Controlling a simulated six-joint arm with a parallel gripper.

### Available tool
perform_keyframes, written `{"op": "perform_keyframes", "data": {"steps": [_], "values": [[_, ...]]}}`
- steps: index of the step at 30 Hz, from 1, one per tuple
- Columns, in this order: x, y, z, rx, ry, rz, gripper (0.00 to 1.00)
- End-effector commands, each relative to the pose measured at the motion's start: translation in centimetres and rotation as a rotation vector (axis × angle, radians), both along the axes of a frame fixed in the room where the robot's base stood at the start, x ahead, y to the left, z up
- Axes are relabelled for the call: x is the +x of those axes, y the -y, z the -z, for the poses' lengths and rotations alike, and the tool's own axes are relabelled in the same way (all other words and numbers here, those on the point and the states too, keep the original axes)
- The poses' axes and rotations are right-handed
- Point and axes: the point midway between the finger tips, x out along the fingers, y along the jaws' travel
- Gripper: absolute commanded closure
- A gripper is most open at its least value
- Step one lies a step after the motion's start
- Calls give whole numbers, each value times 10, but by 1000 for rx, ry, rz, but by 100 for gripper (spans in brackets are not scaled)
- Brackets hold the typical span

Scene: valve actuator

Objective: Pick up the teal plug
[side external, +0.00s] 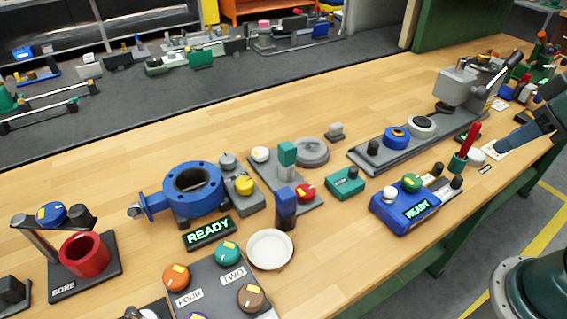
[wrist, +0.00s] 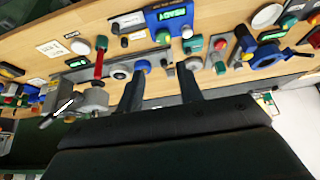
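What looks like the teal plug (side external: 287,153) is a squarish teal block standing upright on a grey mount of a grey plate (side external: 262,171) in the side external view. A white knob and a red button are on the same plate. In the wrist view, a small teal shape (wrist: 220,68) on a grey plate appears to be the same block.
A dark blue block (side external: 286,209) and white dish (side external: 270,250) stand in front of the plate. A teal box (side external: 346,184) with a black knob is right of it, a blue valve (side external: 188,194) left. A grey disc (side external: 311,152) is close behind. The bench's back strip is clear.

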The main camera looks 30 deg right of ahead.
Motion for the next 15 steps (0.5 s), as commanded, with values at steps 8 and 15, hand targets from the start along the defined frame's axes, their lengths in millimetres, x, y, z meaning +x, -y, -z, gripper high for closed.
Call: {"op": "perform_keyframes", "data": {"steps": [8, 15], "values": [[0, 0, 0, 0, 0, 0, 47], [3, -1, -2, -1, -2, -11, 47]]}}
